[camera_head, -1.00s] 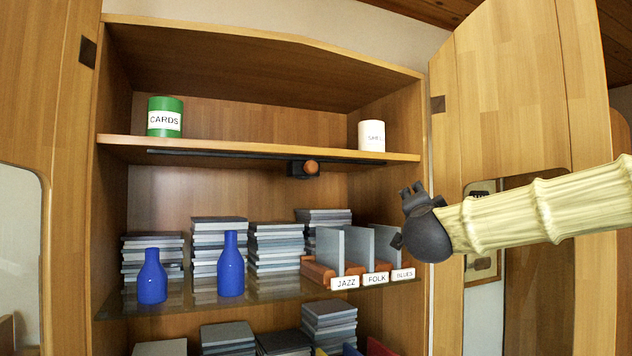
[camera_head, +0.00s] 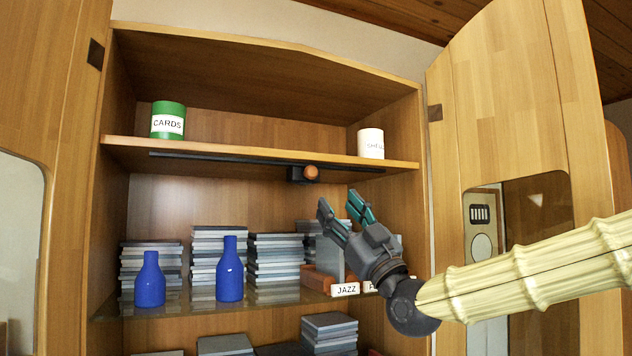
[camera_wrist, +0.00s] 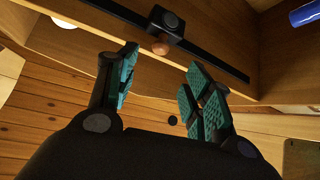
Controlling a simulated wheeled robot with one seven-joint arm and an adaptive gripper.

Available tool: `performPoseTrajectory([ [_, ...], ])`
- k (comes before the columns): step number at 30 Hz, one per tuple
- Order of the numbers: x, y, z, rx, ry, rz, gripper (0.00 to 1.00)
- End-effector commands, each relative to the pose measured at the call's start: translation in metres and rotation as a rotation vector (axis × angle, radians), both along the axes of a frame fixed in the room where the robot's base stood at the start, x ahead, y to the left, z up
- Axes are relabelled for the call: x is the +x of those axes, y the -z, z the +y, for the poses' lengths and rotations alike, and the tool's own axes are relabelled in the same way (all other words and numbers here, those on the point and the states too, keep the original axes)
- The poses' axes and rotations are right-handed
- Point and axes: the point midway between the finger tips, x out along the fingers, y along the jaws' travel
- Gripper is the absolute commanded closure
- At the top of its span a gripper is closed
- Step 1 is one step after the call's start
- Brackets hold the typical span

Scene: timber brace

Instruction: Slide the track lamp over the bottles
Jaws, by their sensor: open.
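The track lamp (camera_head: 297,174) is a small black block with an orange-brown round knob (camera_head: 311,172). It hangs from a black track (camera_head: 220,158) under the upper shelf, right of the track's middle. Two blue bottles, left (camera_head: 150,281) and right (camera_head: 230,271), stand upright on the glass shelf, left of the lamp. My gripper (camera_head: 341,208) is open and empty, below and right of the lamp, with its fingers pointing up. In the wrist view the lamp (camera_wrist: 166,24) and its knob (camera_wrist: 161,45) appear beyond the open fingers (camera_wrist: 160,80), apart from them.
Stacks of cases (camera_head: 275,258) stand behind the bottles. Dividers with a JAZZ label (camera_head: 345,289) are partly hidden behind my gripper. A green CARDS tin (camera_head: 167,119) and a white tin (camera_head: 370,143) stand on the upper shelf. An open door (camera_head: 510,110) is at right.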

Motion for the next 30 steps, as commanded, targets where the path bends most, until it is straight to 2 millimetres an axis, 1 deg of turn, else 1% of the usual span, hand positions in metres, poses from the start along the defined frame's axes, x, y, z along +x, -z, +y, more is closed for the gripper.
performPoseTrajectory([
  [5,0.009,-0.014,0.008,-0.002,-0.001,-0.003,0.49],
  [18,0.049,-0.061,0.037,0.001,-0.001,0.000,0.49],
  [24,0.059,-0.071,0.045,0.001,-0.001,0.000,0.49],
  [30,0.062,-0.073,0.047,0.001,-0.001,0.000,0.49],
])
